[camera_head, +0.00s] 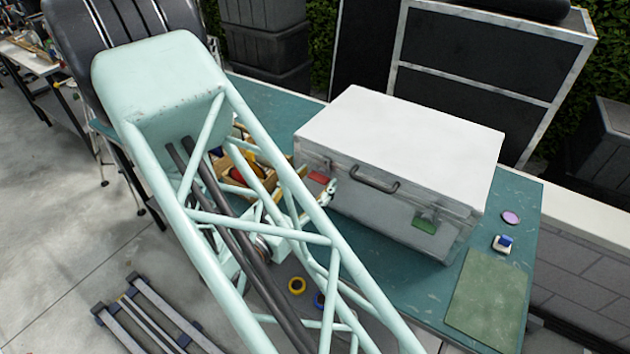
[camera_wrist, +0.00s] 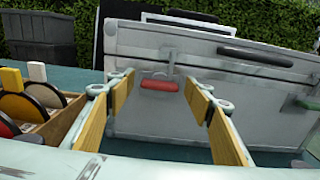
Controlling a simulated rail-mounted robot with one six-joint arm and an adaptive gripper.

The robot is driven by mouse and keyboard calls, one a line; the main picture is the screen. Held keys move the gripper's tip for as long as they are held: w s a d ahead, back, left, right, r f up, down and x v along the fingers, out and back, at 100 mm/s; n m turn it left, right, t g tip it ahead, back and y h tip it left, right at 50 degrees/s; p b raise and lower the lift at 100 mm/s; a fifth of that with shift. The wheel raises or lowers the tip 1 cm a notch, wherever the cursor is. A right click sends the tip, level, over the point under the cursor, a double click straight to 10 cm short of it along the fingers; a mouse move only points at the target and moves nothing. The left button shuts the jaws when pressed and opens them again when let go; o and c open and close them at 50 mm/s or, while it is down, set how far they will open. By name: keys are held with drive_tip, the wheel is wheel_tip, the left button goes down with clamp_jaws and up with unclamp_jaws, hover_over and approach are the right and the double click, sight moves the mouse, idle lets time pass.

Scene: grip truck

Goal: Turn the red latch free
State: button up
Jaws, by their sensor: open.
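The red latch (camera_head: 318,178) is on the front face of a grey case (camera_head: 400,130), left of its dark handle (camera_head: 374,180). In the wrist view the red latch (camera_wrist: 159,85) lies level on the case front (camera_wrist: 155,115), between and beyond the fingers. My gripper (camera_wrist: 160,85) is open, with yellow pads facing each other, and nothing is between them. In the head view my gripper (camera_head: 328,192) is close in front of the case by the red latch, partly hidden by my arm. A green latch (camera_head: 426,224) is on the same face, to the right.
A wooden box with coloured discs (camera_wrist: 35,110) stands left of my gripper. Tape rolls (camera_head: 297,285) lie near the table's front edge. A green mat (camera_head: 488,300), a small blue-and-white object (camera_head: 502,243) and a purple disc (camera_head: 511,217) lie right of the case.

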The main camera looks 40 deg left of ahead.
drive_tip(key=shift+c, duration=0.8)
drive_tip(key=c, duration=0.7)
drive_tip(key=shift+f+m+b, duration=0.1)
drive_tip(key=shift+m+b, duration=0.4)
drive_tip(key=shift+b, duration=0.3)
drive_tip(key=m+b, duration=0.8)
drive_tip(key=b, duration=0.2)
drive_tip(key=shift+d+f+b, duration=0.1)
drive_tip(key=shift+d+b, duration=0.05)
drive_tip(key=shift+b, duration=0.15)
drive_tip(key=m+b, duration=0.1)
drive_tip(key=m, duration=0.2)
drive_tip(key=shift+m+b, duration=0.3)
drive_tip(key=m, duration=0.5)
drive_tip(key=shift+m, duration=0.3)
